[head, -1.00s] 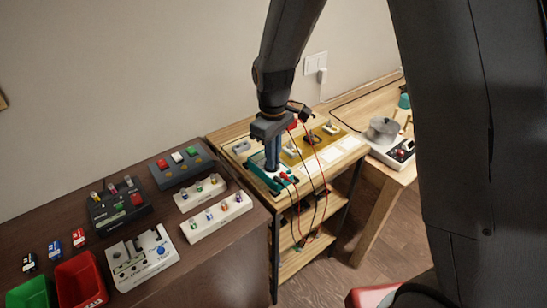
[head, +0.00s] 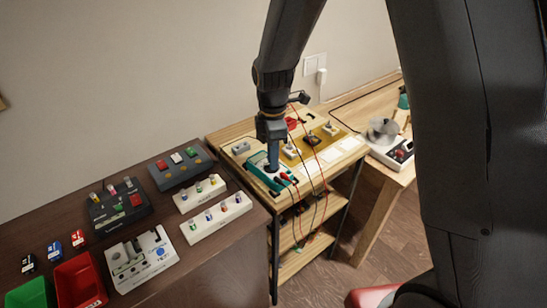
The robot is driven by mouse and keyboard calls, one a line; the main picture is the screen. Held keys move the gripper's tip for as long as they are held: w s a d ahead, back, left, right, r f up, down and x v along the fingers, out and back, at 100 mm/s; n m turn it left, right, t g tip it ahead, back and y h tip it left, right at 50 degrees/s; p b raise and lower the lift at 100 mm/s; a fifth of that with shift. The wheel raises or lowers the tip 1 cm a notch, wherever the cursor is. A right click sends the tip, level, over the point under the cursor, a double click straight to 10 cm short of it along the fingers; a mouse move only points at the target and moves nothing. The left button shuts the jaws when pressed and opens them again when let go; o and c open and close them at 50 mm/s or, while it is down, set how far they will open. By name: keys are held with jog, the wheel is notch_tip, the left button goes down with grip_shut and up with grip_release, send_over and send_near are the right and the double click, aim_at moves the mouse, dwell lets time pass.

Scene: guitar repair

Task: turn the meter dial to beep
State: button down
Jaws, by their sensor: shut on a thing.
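The meter (head: 257,172) is a teal-cased box with a pale face. It lies on the light wooden bench, with red and black leads plugged in at its near right side. My gripper (head: 272,169) points straight down over the meter face, its fingers shut on the meter dial. The dial itself is hidden behind the fingers, so I cannot read its setting.
Red and black leads (head: 318,176) loop over the bench front. A dark table (head: 190,262) at left holds bins and several fixtures. A pot (head: 383,131) stands on the right bench.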

jog(key=shift+n, duration=0.6)
jog(key=c, duration=1.8)
grip_release()
jog(key=shift+c, duration=0.2)
jog(key=shift+r, duration=0.1)
notch_tip(320, 180, up, 8)
jog(key=b, duration=0.2)
jog(key=shift+f, duration=0.2)
